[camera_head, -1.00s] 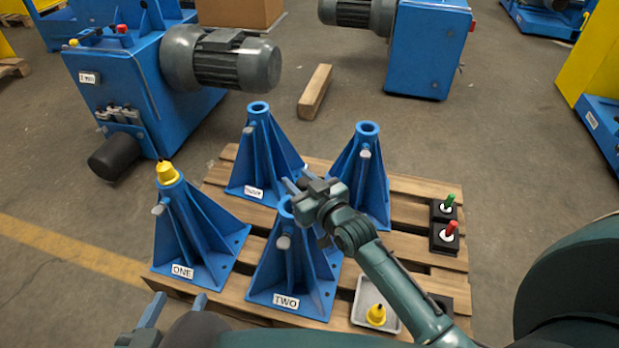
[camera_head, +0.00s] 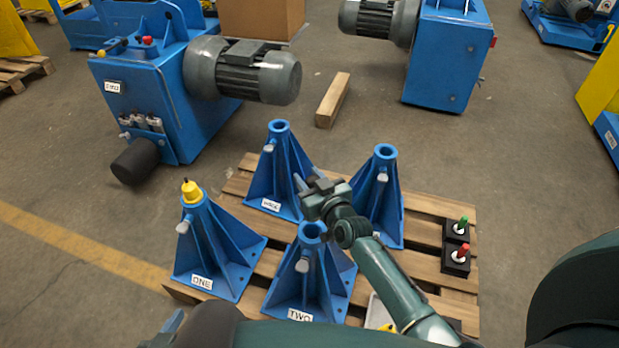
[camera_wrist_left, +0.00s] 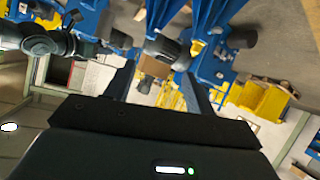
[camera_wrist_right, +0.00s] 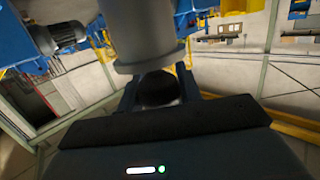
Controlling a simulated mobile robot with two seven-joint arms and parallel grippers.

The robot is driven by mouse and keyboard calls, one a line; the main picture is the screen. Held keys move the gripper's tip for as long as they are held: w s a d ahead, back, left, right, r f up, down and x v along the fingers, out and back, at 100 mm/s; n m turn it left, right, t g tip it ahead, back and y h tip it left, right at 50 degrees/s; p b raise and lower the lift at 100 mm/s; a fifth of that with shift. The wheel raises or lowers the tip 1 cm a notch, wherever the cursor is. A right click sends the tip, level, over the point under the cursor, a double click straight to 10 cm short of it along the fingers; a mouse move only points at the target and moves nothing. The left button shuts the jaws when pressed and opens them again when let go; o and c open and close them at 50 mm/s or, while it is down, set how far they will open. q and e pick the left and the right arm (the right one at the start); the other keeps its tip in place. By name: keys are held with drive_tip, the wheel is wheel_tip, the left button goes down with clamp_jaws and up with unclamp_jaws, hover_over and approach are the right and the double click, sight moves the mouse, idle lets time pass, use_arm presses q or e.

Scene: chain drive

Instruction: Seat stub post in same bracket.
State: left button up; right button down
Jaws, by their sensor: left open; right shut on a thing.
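My right gripper (camera_head: 305,184) hangs over the pallet between the back-left bracket (camera_head: 276,170) and the back-right bracket (camera_head: 381,200), behind bracket TWO (camera_head: 312,283). In the right wrist view it is shut on the dark end of a thick grey flanged cylinder (camera_wrist_right: 145,35), apparently the stub post. The head view hides this cylinder, and its lower end is out of view. The sockets of these three brackets look open on top. Bracket ONE (camera_head: 208,250) has a yellow plug (camera_head: 191,191) in its top. My left gripper (camera_wrist_left: 158,88) is open and empty, low at the left.
Green-topped (camera_head: 461,226) and red-topped (camera_head: 460,255) pieces stand in black holders at the pallet's right. A tray (camera_head: 378,310) with a yellow piece is partly hidden by my right arm. A wooden beam (camera_head: 333,100) lies behind the pallet (camera_head: 430,205). Blue motor units stand farther back.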

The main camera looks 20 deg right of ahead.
drive_tip(key=shift+r, duration=0.2)
drive_tip(key=shift+f+b, duration=0.65)
wheel_tip(320, 180, down, 2)
drive_tip(key=shift+w+b, duration=0.1)
drive_tip(key=shift+b, duration=0.75)
drive_tip(key=shift+f+b, duration=0.75)
drive_tip(key=shift+f, duration=0.2)
use_arm(q)
drive_tip(key=shift+s+a+r+t, duration=0.2)
drive_tip(key=shift+s+a+t, duration=0.05)
drive_tip(key=shift+a+t, duration=0.2)
drive_tip(key=shift+s+a+r+t, duration=0.2)
drive_tip(key=shift+a+t, duration=0.2)
drive_tip(key=shift+t, duration=0.05)
use_arm(e)
drive_tip(key=shift+f, duration=0.15)
use_arm(q)
drive_tip(key=shift+r, duration=0.55)
drive_tip(key=shift+f, duration=0.15)
